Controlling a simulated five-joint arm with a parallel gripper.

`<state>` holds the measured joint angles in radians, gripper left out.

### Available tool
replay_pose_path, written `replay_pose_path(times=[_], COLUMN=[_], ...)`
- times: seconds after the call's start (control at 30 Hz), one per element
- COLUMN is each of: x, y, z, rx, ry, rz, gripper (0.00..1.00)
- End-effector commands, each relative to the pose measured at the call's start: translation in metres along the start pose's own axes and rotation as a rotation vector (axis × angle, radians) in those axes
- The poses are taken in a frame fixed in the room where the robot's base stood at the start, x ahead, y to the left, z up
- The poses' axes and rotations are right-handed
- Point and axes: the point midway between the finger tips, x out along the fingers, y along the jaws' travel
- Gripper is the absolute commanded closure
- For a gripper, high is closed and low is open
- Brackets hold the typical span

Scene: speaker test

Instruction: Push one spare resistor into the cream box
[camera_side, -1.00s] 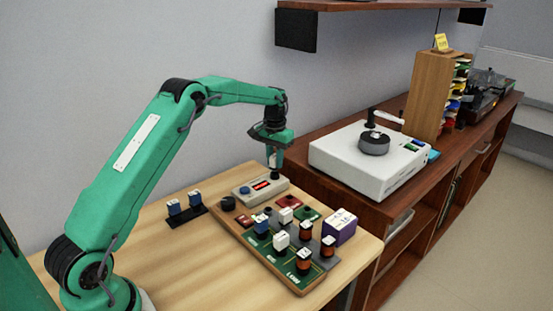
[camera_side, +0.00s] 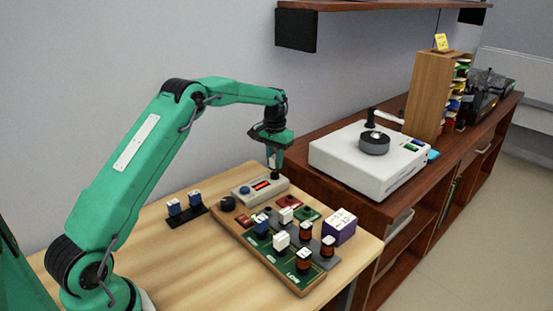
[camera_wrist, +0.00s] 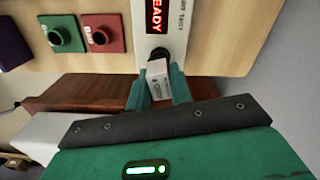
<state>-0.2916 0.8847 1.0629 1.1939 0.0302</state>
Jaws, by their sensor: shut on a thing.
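The cream box (camera_side: 248,192) has a lit red display and a blue button and stands at the back of the board. In the wrist view the cream box (camera_wrist: 149,48) shows part of the word READY. My gripper (camera_side: 274,165) is above its right end, pointing down, shut on a white labelled block (camera_wrist: 158,82). The block's lower end meets a black round socket (camera_wrist: 158,54) on the box; I cannot tell how deep it sits. Its label is too small to read. Two blue blocks with white tops (camera_side: 173,207) (camera_side: 195,198) stand in a black rack at left.
The board (camera_side: 225,221) carries several other blocks, coloured sockets and a black knob (camera_side: 228,204). A purple box (camera_side: 342,230) stands to its right. A wooden cabinet with a white device (camera_side: 350,165) stands behind. The table front left is clear.

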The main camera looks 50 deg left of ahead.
Motion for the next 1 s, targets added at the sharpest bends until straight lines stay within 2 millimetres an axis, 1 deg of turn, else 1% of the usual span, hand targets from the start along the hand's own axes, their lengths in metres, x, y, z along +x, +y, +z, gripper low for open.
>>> replay_pose_path(times=[0.5, 1.0], x=[0.0077, 0.0093], y=[-0.0001, -0.0001], z=[0.0001, 0.0002], rx=[0.000, 0.000], ry=[0.000, -0.001], rz=[0.000, 0.000], gripper=[0.99, 0.99])
